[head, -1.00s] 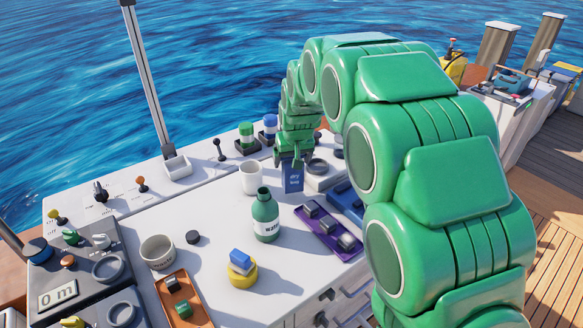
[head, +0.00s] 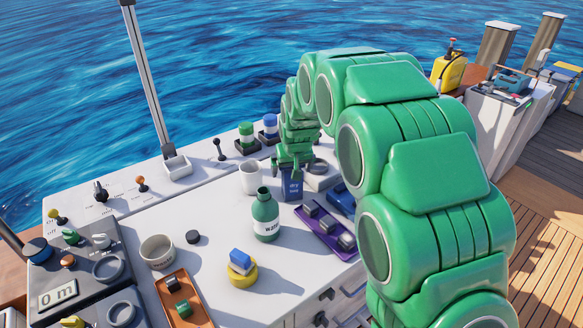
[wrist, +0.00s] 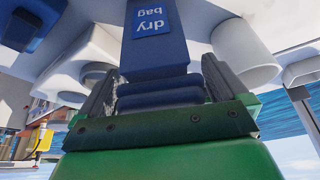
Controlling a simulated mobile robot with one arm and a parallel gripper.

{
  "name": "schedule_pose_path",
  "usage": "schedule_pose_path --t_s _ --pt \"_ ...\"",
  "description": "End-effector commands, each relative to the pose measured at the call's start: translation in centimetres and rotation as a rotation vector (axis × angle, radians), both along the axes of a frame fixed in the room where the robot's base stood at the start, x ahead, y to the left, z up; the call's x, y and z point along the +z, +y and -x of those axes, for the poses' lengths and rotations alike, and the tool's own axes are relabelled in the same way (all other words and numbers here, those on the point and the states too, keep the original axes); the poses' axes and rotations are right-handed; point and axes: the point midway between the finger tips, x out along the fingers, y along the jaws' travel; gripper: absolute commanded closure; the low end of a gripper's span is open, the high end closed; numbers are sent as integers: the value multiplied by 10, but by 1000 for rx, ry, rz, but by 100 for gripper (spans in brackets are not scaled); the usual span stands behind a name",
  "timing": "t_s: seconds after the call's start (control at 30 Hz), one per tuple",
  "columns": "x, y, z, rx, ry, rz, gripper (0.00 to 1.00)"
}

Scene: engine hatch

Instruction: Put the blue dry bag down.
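The blue dry bag (head: 291,187) is upright at the far right part of the white counter, just behind the purple tray. Its lower end appears at the counter top; I cannot tell whether it bears on it. My gripper (head: 293,164) points down over it, with a finger on each side of its rolled top. In the wrist view the dry bag (wrist: 155,38) shows its label upside down, and its rolled top lies between the fingers of my gripper (wrist: 160,88). The fingers appear shut on it.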

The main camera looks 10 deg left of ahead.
Motion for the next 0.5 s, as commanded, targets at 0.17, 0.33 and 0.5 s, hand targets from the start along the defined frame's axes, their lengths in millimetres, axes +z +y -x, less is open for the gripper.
schedule_pose_path --t_s 0.17,0.33,0.5 --pt "0 0 0 0 0 0 0" --pt "3 0 0 0 -1 0 0" --pt "14 -1 3 0 -4 -2 0"
